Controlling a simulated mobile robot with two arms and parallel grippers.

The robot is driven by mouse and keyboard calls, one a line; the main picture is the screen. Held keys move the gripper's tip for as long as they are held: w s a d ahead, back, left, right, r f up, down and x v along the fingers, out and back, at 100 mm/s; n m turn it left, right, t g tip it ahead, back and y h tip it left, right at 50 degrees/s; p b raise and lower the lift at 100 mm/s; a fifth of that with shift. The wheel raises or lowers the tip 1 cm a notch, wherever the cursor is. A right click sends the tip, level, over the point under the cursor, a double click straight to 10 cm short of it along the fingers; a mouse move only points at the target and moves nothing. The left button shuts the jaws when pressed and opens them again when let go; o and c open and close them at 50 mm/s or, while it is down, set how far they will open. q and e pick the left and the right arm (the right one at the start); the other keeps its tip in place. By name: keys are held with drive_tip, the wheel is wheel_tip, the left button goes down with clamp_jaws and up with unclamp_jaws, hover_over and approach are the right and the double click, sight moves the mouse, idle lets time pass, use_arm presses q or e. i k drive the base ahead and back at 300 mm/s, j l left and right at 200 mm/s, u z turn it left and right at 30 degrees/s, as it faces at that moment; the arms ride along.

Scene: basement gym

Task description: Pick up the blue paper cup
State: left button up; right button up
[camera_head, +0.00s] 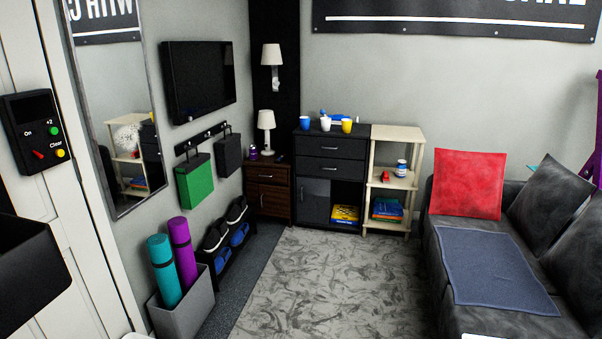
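A small blue cup (304,123) stands at the left on top of the dark dresser (331,138) at the back of the room. A paler cup (325,124) and a yellow cup (347,125) stand to its right. Other small blue items (338,119) sit behind them, too small to make out. The cups are far from me across the room.
A patterned rug (330,285) covers open floor before the dresser. A dark sofa (485,235) stands right. A grey bin (184,308) with rolled mats and a shoe rack (228,250) line the left. A light shelf (397,135) and brown nightstand (269,192) flank the dresser.

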sight(305, 120)
drive_tip(key=i+z, duration=0.1)
drive_tip(key=i, duration=0.5)
drive_tip(key=i+z, duration=0.1)
drive_tip(key=i, duration=0.5)
drive_tip(key=i+j+z, duration=0.1)
drive_tip(key=i, duration=0.5)
drive_tip(key=i+j+z, duration=0.1)
drive_tip(key=i, duration=0.5)
drive_tip(key=j, duration=0.1)
